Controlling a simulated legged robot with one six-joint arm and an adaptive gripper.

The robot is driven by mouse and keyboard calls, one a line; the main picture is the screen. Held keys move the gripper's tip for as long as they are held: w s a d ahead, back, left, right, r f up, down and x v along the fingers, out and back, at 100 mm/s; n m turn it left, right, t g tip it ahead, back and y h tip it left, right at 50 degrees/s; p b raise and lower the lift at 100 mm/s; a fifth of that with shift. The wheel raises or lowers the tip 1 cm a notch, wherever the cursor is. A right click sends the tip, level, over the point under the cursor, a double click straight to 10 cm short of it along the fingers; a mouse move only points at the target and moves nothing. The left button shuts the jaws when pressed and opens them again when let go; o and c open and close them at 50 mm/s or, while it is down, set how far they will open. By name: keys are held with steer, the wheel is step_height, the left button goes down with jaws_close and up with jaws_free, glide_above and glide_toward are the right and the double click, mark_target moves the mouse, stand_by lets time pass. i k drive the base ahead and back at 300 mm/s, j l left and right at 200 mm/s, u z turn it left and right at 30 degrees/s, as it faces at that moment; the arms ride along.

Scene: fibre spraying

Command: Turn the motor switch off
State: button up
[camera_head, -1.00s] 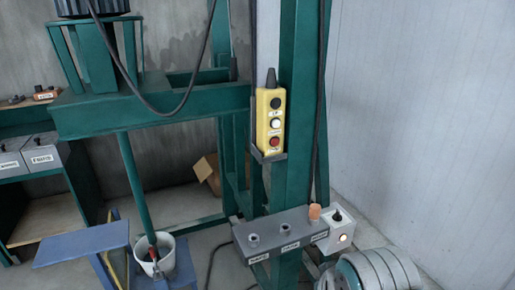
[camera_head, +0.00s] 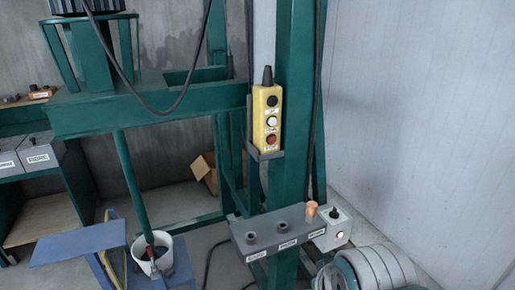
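A small white switch box (camera_head: 334,228) is at the lower right, beside the right end of a grey labelled shelf. Which way the knob points is too small to tell. A yellow control pendant (camera_head: 267,118) with black, white and red buttons hangs in a holder on the green column. Which of the two is the motor switch cannot be read from the labels. My gripper is not in view.
The grey shelf (camera_head: 272,238) has round holders and an orange piece (camera_head: 311,208). Pale rolls (camera_head: 375,268) stand below the box. A green machine frame (camera_head: 150,108), a white bucket (camera_head: 153,252) and a blue bench (camera_head: 82,243) are left. A white wall (camera_head: 420,120) closes the right side.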

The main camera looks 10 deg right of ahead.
mark_target(334, 214)
steer(key=i+l+z, duration=0.1)
steer(key=i, duration=0.4)
steer(key=i+l, duration=0.3)
steer(key=i, duration=0.15)
steer(key=z, duration=0.05)
